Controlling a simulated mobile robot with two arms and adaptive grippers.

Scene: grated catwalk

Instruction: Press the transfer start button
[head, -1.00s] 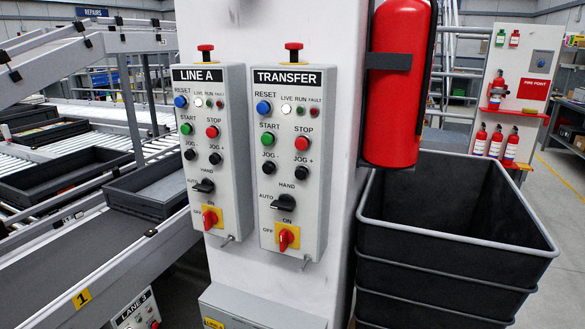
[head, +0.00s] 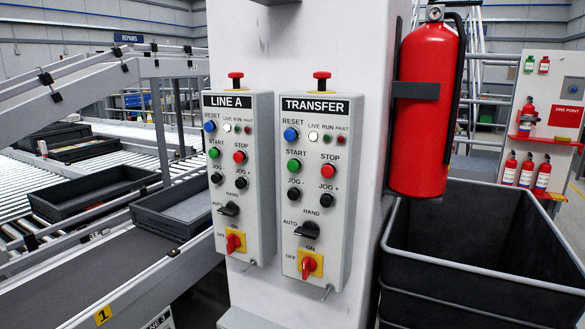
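The TRANSFER control box (head: 318,228) hangs on a white column in the head view, just right of the column's middle. Its green START button (head: 294,165) sits on the left, below the blue RESET button (head: 290,134) and beside the red STOP button (head: 327,169). A red mushroom button (head: 321,76) tops the box. Lower down are black jog buttons, a black hand/auto selector (head: 307,230) and a red rotary switch (head: 309,264) on a yellow plate. Neither of my grippers shows in the head view.
A similar LINE A box (head: 237,150) hangs close on the left. A red fire extinguisher (head: 426,110) is mounted right of the boxes, above black stacked bins (head: 480,270). A conveyor with dark trays (head: 187,208) runs on the left. The space before the TRANSFER box looks clear.

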